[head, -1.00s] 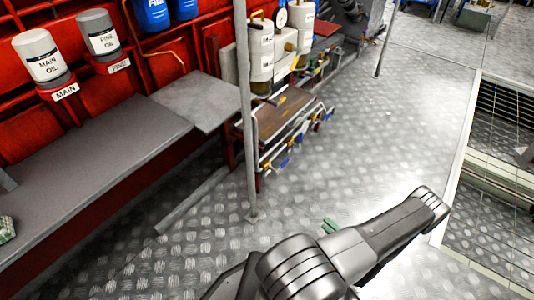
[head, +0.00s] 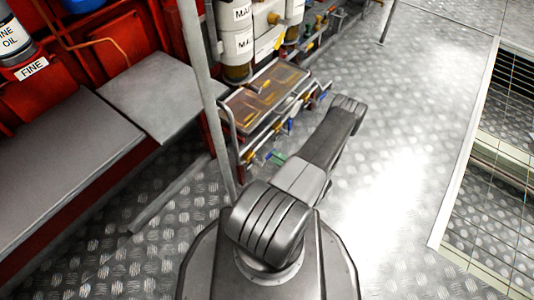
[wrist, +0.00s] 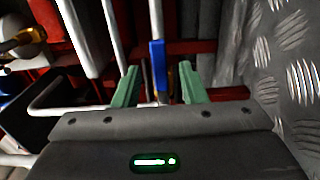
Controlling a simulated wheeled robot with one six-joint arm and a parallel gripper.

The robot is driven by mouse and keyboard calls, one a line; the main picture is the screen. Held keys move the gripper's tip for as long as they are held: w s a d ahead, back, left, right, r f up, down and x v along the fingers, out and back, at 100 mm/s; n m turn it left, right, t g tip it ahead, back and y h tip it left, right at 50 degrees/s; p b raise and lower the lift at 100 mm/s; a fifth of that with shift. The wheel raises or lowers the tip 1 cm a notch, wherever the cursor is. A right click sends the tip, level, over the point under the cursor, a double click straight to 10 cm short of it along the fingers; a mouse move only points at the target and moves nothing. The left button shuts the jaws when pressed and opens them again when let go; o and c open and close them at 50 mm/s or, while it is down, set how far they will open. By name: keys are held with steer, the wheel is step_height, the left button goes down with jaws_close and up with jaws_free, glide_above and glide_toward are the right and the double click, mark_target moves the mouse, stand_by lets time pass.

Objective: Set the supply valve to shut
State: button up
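My gripper (wrist: 159,68) is open in the wrist view, its two green fingers apart. A blue lever handle (wrist: 158,55) shows between the fingers, upright in the picture; I cannot tell whether either finger touches it. A yellow-brown part stands just right of it. In the head view, the green of my gripper (head: 278,158) shows beside the low pipe rack (head: 250,152), partly hidden by my arm. Several small valves with blue and yellow handles, one a blue handle (head: 290,126), line the rack front. No label tells which is the supply valve.
A grey post (head: 199,90) stands just left of the rack. A grey bench (head: 50,160) runs along the red wall at left. White canisters (head: 236,42) stand behind the rack. Tread-plate floor (head: 385,150) is clear to the right, up to a framed grating (head: 505,120).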

steer(key=shift+b+x, duration=0.6)
steer(key=shift+x, duration=2.15)
jaws_close()
